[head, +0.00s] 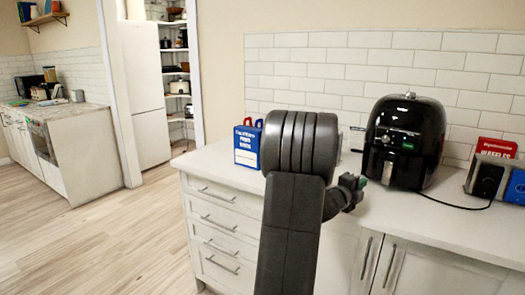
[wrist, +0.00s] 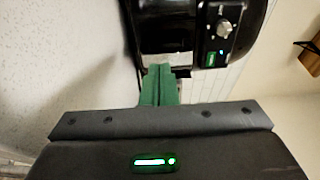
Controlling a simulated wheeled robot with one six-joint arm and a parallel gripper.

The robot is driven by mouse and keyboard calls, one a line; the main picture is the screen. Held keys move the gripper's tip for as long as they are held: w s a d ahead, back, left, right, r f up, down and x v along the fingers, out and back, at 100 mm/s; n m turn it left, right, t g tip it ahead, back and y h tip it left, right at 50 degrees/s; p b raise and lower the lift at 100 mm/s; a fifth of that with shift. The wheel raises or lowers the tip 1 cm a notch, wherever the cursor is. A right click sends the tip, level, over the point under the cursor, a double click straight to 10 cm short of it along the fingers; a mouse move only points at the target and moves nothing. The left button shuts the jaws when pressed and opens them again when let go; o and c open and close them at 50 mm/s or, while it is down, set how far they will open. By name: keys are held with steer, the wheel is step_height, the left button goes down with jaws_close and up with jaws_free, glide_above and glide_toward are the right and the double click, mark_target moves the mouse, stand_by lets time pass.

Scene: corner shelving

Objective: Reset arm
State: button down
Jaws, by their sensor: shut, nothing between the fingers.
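My gripper (head: 360,183) is over the front part of the white counter, just left of the black air fryer, partly hidden behind my dark arm in the head view. In the wrist view its green fingers (wrist: 159,85) are together with nothing between them. The black air fryer (head: 404,135) stands upright on the counter against the tiled wall. It also shows at the top of the wrist view (wrist: 185,28), beyond the fingertips. I cannot tell the exact gap between the fingertips and the fryer.
A blue and white box (head: 247,147) stands on the counter left of my arm. Open floor (head: 110,240) lies left.

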steer(key=s+d+v, duration=0.1)
steer(key=v, duration=1.5)
steer(key=shift+s, duration=0.4)
steer(key=shift+a, duration=0.1)
